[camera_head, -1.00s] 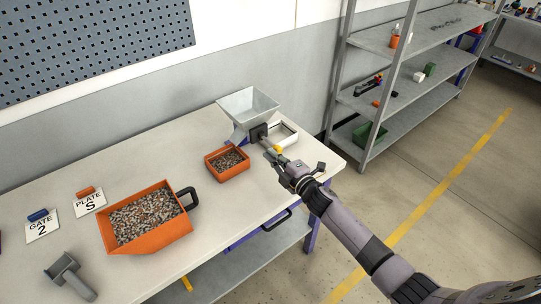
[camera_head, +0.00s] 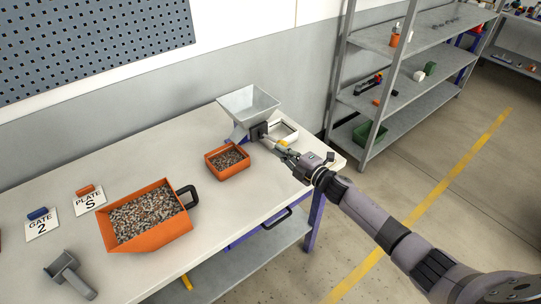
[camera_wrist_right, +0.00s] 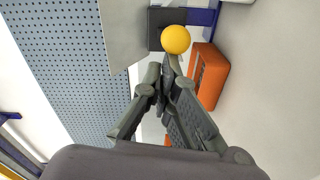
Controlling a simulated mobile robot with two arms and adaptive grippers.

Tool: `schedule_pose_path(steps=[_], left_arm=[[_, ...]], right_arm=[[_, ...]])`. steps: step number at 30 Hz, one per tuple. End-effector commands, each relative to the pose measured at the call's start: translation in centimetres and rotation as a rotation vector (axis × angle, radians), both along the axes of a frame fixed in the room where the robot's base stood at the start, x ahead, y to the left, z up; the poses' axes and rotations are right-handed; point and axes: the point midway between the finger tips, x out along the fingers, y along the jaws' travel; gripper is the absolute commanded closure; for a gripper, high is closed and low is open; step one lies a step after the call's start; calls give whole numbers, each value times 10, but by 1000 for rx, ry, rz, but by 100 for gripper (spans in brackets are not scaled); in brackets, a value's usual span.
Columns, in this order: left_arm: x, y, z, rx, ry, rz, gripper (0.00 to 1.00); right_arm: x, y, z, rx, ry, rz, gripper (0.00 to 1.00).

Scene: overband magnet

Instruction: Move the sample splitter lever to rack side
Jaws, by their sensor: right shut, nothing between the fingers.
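The sample splitter (camera_head: 248,104) is a grey metal hopper at the back right of the table. Its lever ends in a yellow knob (camera_head: 283,143) and points right, toward the shelf rack. The knob (camera_wrist_right: 175,39) also shows in the right wrist view. My right gripper (camera_head: 289,153) is shut and empty, with its fingertips right beside the knob on the near side. In the wrist view the closed fingertips (camera_wrist_right: 168,66) sit just below the knob; whether they touch it I cannot tell. My left gripper is not in view.
A small orange tray of scrap (camera_head: 229,171) stands before the splitter, and a white tray (camera_head: 287,132) behind the lever. A large orange scoop (camera_head: 150,240) of scrap lies left. The shelf rack (camera_head: 360,105) stands right, beyond the table's end.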

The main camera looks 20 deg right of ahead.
Motion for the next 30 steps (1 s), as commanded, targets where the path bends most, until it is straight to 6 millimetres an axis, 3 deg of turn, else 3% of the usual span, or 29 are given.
schedule_pose_path(steps=[1, 12, 30], left_arm=[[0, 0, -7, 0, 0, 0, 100], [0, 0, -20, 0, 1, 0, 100], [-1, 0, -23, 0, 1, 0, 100]], right_arm=[[3, -9, -2, -8, -2, 34, 100], [11, -25, -2, 1, 0, 47, 100], [14, -29, 0, 2, 0, 48, 100]])
